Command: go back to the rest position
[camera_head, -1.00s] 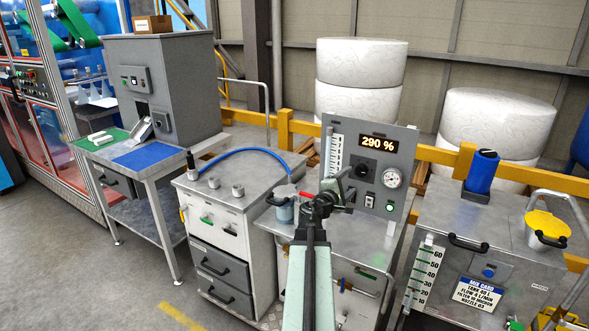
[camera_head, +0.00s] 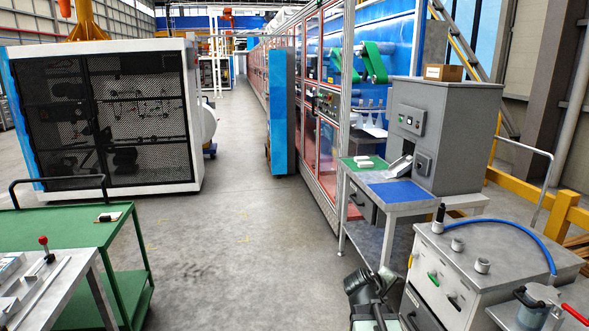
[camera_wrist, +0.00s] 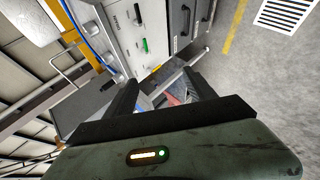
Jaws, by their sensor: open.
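My gripper (camera_wrist: 168,92) shows in the wrist view with its two dark fingers apart and nothing visible between them but the background. The wrist view is turned on its side. My arm shows at the bottom of the head view, right of the middle, in front of the drawer cabinet. The fingertips cannot be made out there. The grey drawer cabinet (camera_head: 475,265), with a blue hose (camera_head: 525,232) on top, stands right of the arm. It also shows in the wrist view (camera_wrist: 135,25), beyond the fingers. No contact with it is visible.
A small table with a blue mat (camera_head: 398,191) and a grey machine (camera_head: 443,130) stand behind the cabinet. A green cart (camera_head: 70,225) and a bench with a red-knobbed lever (camera_head: 45,245) stand at left. The concrete floor (camera_head: 245,240) between is clear.

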